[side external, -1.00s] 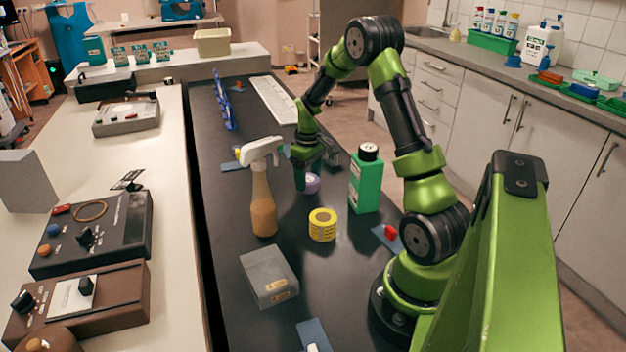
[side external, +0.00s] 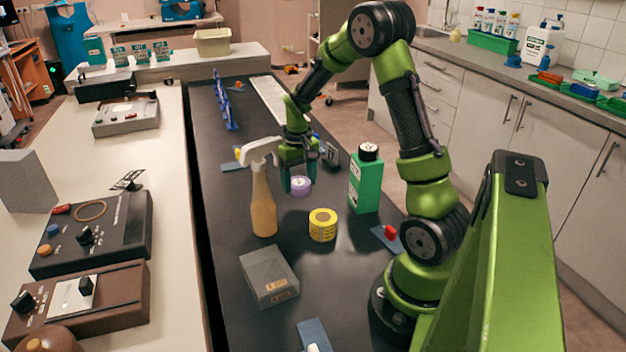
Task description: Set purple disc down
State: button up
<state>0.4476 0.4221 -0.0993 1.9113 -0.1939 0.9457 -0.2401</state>
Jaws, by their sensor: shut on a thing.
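The purple disc (side external: 300,187) is a small round lilac piece with a pale top, seen between the spray bottle and the green bottle. My gripper (side external: 300,177) points down and is shut on the disc, its fingers partly hiding it. The disc is at or just above the black bench top (side external: 215,205); I cannot tell whether it touches.
A spray bottle (side external: 263,205) stands close left of my gripper and a green bottle (side external: 364,183) to the right. A yellow roll (side external: 323,226) and a grey box (side external: 269,277) are nearer the camera. A blue rack (side external: 226,105) stands farther back. Bare bench lies between them.

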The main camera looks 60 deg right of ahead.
jog(key=w+d, duration=0.2)
jog(key=w, duration=0.2)
jog(key=w+d+f, duration=0.1)
jog(key=w+d, duration=0.2)
jog(key=w, duration=0.1)
jog(key=w+d, duration=0.2)
jog(key=w, duration=0.3)
jog(key=shift+d+f, duration=0.2)
jog(key=shift+d, duration=0.1)
jog(key=shift+f, duration=1.75)
jog(key=shift+f, duration=0.1)
jog(key=o, duration=1.1)
jog(key=shift+f, duration=0.1)
